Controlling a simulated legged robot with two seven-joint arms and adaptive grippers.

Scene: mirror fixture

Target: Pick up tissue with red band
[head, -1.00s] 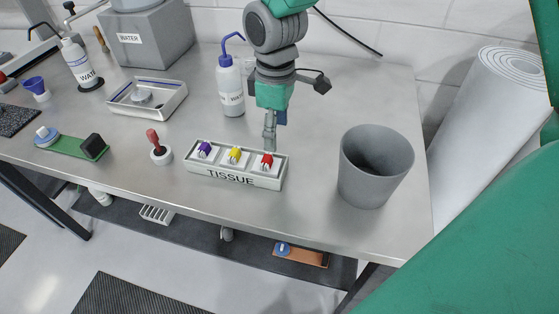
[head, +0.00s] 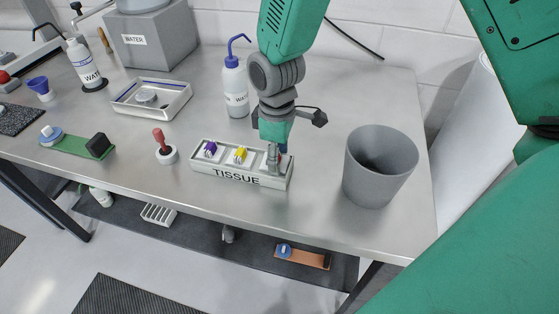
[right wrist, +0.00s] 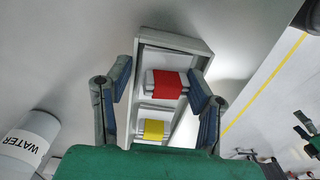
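The white TISSUE holder (head: 275,184) stands near the table's front edge, with tissues banded purple (head: 210,149), yellow (head: 240,154) and red. The tissue with red band (right wrist: 168,84) shows clearly in the right wrist view, folded white with a red wrap, in the holder's end compartment. In the head view it is mostly hidden behind the fingers. My right gripper (head: 274,156) is over that end of the holder. In the right wrist view its fingers (right wrist: 160,85) are open, one on each side of the red-banded tissue, with gaps visible. My left gripper is not in view.
A grey bin (head: 378,175) stands right of the holder. A blue-capped wash bottle (head: 236,92) is behind it, and a red-handled stamp-like tool (head: 163,147) to its left. A metal tray (head: 152,98) lies further back left. Bare table lies between holder and bin.

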